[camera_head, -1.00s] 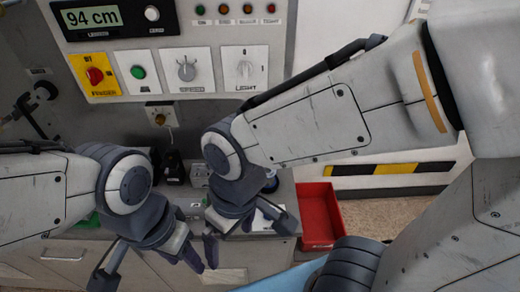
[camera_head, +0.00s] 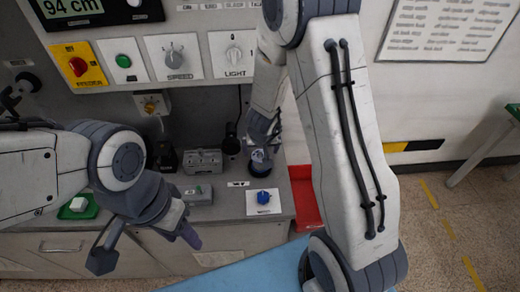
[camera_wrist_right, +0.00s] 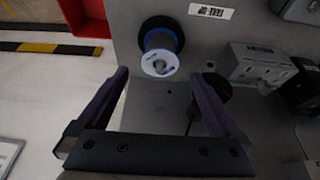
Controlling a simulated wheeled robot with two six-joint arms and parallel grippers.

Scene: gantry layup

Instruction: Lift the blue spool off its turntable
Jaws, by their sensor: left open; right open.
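The spool (camera_wrist_right: 160,64), with a pale round top flange and blue around its base, stands on a dark round turntable (camera_wrist_right: 176,28) in the right wrist view. In the head view the spool (camera_head: 258,156) is partly hidden by my right gripper (camera_head: 264,136). My right gripper is open and empty, above and slightly behind the spool; in the right wrist view the spool appears just beyond and between its fingertips (camera_wrist_right: 162,74). My left gripper (camera_head: 147,246) is open and empty, in front of the bench at lower left, well away from the spool.
A blue knob (camera_head: 263,197) on a white plate sits in front of the turntable. Grey boxes (camera_head: 202,162) stand to its left. A red bin (camera_head: 305,205) is at right. The control panel (camera_head: 160,60) rises behind.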

